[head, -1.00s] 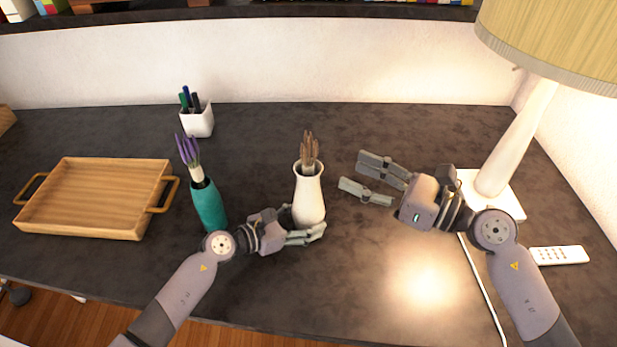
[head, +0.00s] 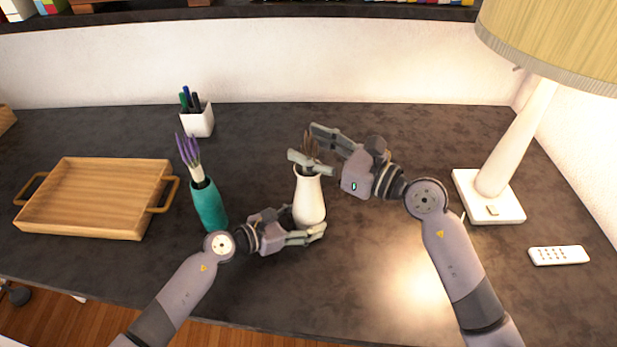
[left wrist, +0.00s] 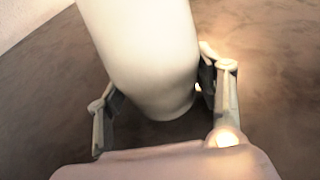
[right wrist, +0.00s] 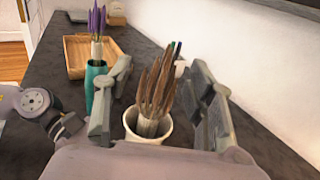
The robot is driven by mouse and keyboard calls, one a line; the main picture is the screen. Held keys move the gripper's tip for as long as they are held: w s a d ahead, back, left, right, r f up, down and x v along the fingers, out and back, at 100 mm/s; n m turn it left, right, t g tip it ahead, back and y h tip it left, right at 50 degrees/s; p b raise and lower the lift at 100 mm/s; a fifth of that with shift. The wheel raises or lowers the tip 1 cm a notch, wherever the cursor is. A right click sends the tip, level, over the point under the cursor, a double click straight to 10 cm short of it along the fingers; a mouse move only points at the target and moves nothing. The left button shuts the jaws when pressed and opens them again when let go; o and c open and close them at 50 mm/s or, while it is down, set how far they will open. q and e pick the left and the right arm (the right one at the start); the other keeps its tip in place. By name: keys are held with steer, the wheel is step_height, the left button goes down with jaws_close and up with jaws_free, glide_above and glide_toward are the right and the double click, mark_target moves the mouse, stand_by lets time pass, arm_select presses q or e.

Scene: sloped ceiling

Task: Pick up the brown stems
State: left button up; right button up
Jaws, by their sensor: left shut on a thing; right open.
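The brown stems (right wrist: 157,82) stand upright in a white vase (head: 309,200) on the dark desk. In the head view the stems (head: 310,146) are partly hidden by my right gripper. My left gripper (head: 305,224) is shut on the lower body of the vase. The left wrist view shows the vase (left wrist: 145,50) between its fingers. My right gripper (head: 312,149) is open at the height of the stems. In the right wrist view the stems are between its two open fingers (right wrist: 160,100), with gaps on both sides.
A teal vase (head: 208,207) with purple flowers (head: 189,152) stands left of the white vase. A wooden tray (head: 95,195) lies farther left. A pen cup (head: 198,121) is behind. A lamp (head: 510,150) and a remote (head: 558,256) are at right.

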steer(key=shift+w+a, duration=0.2)
steer(key=shift+a, duration=0.1)
steer(key=c, duration=1.1)
steer(key=shift+r, duration=0.1)
step_height(320, 180, up, 28)
steer(key=shift+f, duration=0.1)
arm_select(q)
steer(key=o, duration=0.9)
